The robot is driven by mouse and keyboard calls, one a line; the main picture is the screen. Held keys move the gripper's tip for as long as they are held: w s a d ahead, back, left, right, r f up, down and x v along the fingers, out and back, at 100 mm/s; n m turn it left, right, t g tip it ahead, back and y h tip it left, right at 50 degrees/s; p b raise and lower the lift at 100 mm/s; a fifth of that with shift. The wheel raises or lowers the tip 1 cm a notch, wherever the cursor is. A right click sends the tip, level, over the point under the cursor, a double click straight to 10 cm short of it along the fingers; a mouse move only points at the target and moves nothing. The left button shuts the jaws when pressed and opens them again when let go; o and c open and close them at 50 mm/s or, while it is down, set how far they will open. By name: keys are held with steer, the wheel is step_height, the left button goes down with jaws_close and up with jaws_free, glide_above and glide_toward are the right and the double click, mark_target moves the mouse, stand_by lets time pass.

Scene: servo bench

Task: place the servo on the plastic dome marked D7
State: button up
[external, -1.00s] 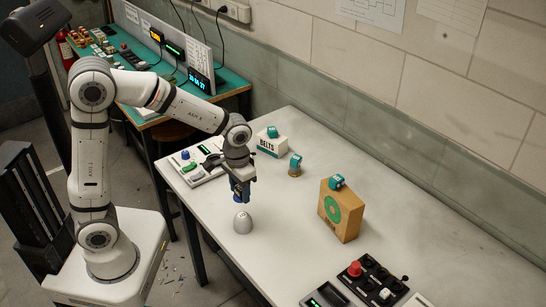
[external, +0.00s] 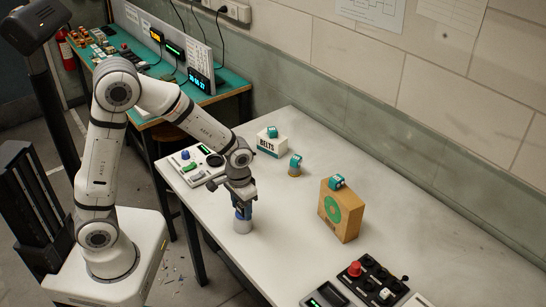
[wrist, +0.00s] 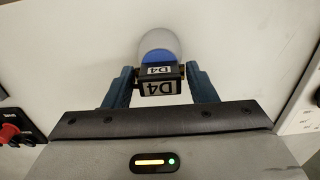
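The servo (wrist: 160,78) is a small dark block with blue on it and white labels that read D4. It sits between the two fingers of my gripper (wrist: 160,80), which look shut on it. In the external view my gripper (external: 242,204) points down over the pale grey dome (external: 242,227), with the blue part of the servo at the dome's top. The dome (wrist: 160,38) shows in the wrist view just beyond the servo. I cannot tell whether they touch. No D7 mark is readable on the dome.
Teal blocks sit on a white BELTS box (external: 272,145), a small round tan stand (external: 295,172) and a cardboard box (external: 340,215). A control panel (external: 198,165) lies at the table's left, and a black panel with a red button (external: 370,277) at the front right.

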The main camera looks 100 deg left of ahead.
steer(key=o, duration=0.3)
steer(key=shift+o, duration=0.2)
steer(key=shift+w+r, duration=0.1)
steer(key=shift+r, duration=0.5)
step_height(320, 180, up, 11)
steer(key=s+d+r+m+t, duration=0.1)
steer(key=s+d+m, duration=0.3)
steer(key=d, duration=0.6)
steer(key=s+d+r+m+t, duration=0.2)
steer(key=s+d+m, duration=0.3)
steer(key=d, duration=0.6)
steer(key=shift+s+d, duration=0.2)
steer(key=shift+s, duration=0.9)
